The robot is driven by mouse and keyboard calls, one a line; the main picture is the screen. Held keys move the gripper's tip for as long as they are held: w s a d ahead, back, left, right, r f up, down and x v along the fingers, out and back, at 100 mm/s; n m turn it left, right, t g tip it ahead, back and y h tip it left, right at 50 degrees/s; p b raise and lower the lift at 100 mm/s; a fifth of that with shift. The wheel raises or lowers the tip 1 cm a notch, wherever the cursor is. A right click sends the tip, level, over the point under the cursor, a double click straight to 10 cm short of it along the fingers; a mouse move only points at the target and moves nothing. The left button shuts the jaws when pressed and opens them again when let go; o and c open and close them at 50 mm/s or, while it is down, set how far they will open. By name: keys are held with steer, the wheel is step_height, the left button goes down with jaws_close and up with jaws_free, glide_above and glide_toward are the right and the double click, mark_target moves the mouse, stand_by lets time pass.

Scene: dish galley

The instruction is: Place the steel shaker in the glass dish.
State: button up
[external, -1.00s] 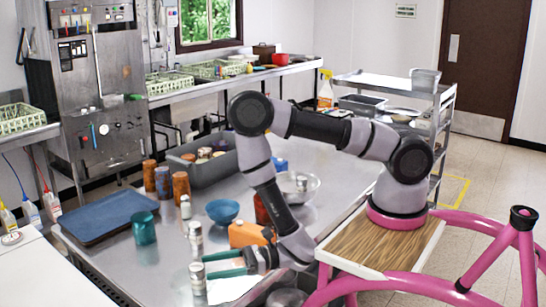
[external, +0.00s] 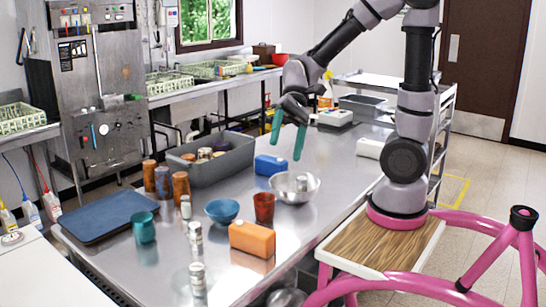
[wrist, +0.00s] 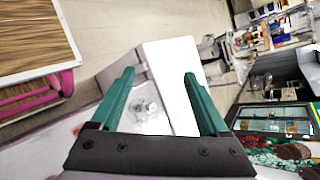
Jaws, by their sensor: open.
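Three small steel-and-white cylinders stand upright on the steel table: a near one (external: 198,278), a middle one (external: 195,236) and a smaller far one (external: 186,207). I cannot tell for sure which is the steel shaker. My gripper (external: 288,135) is high above the far part of the table, well away from these cylinders. Its teal fingers are spread with nothing between them; the open fingers also show in the wrist view (wrist: 160,95). A clear, glassy shape (wrist: 146,108) lies beyond the fingers in the wrist view; it may be the glass dish.
A grey bin (external: 226,169), blue box (external: 270,165) and blue tray (external: 100,217) are farther back or left.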

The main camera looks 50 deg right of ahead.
steer(key=w+d+r+t+h, duration=0.1)
steer(key=d+r+t+h, duration=0.1)
steer(key=d+t, duration=0.2)
steer(key=w+d+r+t+h, duration=0.2)
steer(key=d+t+h, duration=0.1)
steer(key=d, duration=0.8)
steer(key=w+d+r+m+t+h, duration=0.1)
steer(key=d+r+t+h, duration=0.2)
steer(key=d+t, duration=0.2)
steer(key=d, duration=0.3)
steer(key=shift+w, duration=0.15)
steer(key=shift+d, duration=0.1)
stand_by(3.0)
